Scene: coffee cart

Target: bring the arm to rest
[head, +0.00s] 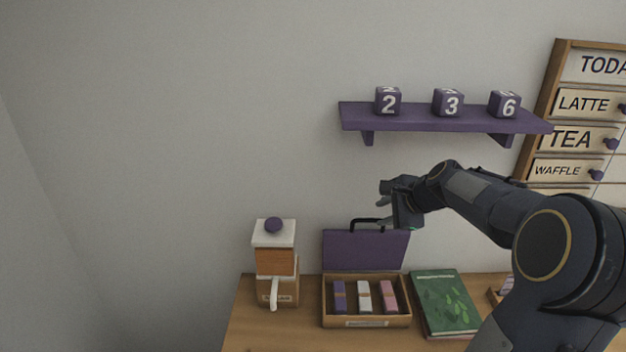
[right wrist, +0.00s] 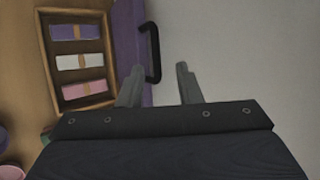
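My right arm comes in from the right in the head view. Its gripper (head: 383,205) is in the air in front of the wall, above the purple box lid and its black handle (head: 368,224). In the right wrist view the two fingers of this gripper (right wrist: 158,88) stand apart with nothing between them. The handle also shows in the right wrist view (right wrist: 151,52), beyond the fingers; I cannot tell how far it is from them. My left gripper is not in view.
A wooden box (head: 366,323) with a raised purple lid (head: 345,250) holds three wrapped bars. A grinder-like machine (head: 275,262) stands left and a green book (head: 444,302) right. A purple shelf (head: 440,120) with three number cubes and a menu board (head: 548,90) are on the wall.

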